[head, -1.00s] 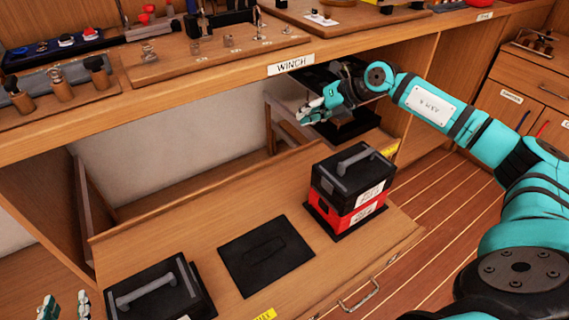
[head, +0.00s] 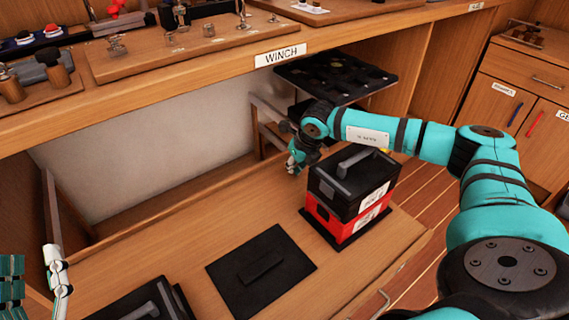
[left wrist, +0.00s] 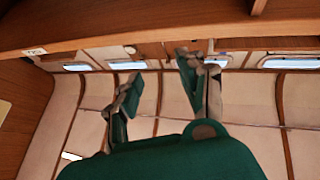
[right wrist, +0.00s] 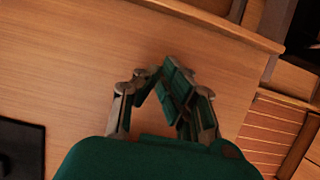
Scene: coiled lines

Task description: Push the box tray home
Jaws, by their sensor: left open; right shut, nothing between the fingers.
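The box tray (head: 175,233) is a wide wooden pull-out tray standing out below the worktop, with a handle (head: 384,302) on its front edge. A black box on a red box (head: 345,226) stands at its right end. A flat black panel (head: 228,278) lies mid-tray, and another black box (head: 165,296) is partly cut off at lower left. My right gripper (head: 293,165) is shut and empty, just behind the stacked boxes; in the right wrist view the gripper (right wrist: 160,82) is over bare wood. My left gripper (head: 57,268) is open at lower left, away from the boxes.
The worktop (head: 140,62) with its WINCH label (head: 281,55) overhangs the tray's back. A black tray of small parts (head: 335,78) sits beneath it. Cabinets (head: 530,95) stand at right. The tray's middle rear is bare.

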